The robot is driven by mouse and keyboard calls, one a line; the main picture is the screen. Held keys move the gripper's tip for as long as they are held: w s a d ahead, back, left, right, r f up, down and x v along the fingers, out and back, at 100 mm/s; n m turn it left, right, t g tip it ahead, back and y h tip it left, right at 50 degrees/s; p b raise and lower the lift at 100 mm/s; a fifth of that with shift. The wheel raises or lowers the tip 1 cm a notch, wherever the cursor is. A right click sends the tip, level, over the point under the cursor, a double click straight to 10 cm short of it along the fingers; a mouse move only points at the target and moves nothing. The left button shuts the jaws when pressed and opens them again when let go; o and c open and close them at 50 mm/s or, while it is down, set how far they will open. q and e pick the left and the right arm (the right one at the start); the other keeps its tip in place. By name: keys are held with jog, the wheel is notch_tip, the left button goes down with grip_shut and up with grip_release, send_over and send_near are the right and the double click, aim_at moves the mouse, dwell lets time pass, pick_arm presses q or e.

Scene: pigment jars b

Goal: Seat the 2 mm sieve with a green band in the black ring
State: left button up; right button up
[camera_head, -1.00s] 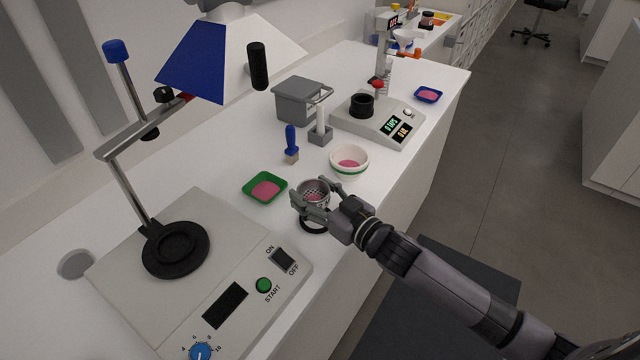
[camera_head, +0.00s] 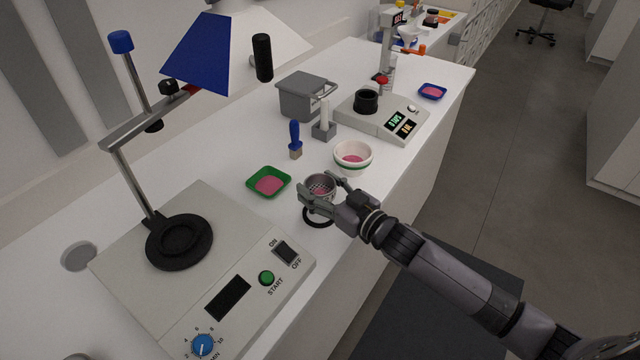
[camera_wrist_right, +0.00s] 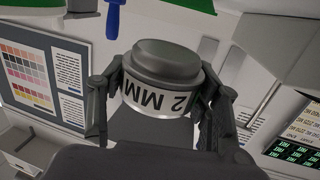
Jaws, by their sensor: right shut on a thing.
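My right gripper (camera_head: 328,194) is shut on a small grey metal sieve (camera_head: 320,185) with a mesh floor and pink behind or below the mesh. In the right wrist view the sieve (camera_wrist_right: 162,75) sits between both fingers, with "2 MM" on a pale band; I cannot make out green on it. A thin black ring (camera_head: 318,220) lies on the counter just below the sieve; the gap between them is unclear. A thicker black ring (camera_head: 178,260) sits on the large pale machine (camera_head: 135,285) at the left. My left gripper is not in view.
A green tray (camera_head: 252,188) with pink powder, a white bowl with a green stripe (camera_head: 353,170), a blue-handled brush (camera_head: 295,135) and a grey box (camera_head: 302,100) stand nearby. A pole with a lamp-like blue and white hood (camera_head: 200,60) overhangs the machine.

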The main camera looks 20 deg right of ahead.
jog(key=shift+f+b, duration=1)
jog(key=shift+f, duration=0.9)
jog(key=shift+p, duration=0.7)
jog(key=shift+f+b, duration=0.75)
jog(key=shift+f, duration=0.3)
jog(key=o, duration=1.3)
jog(key=v, duration=1.2)
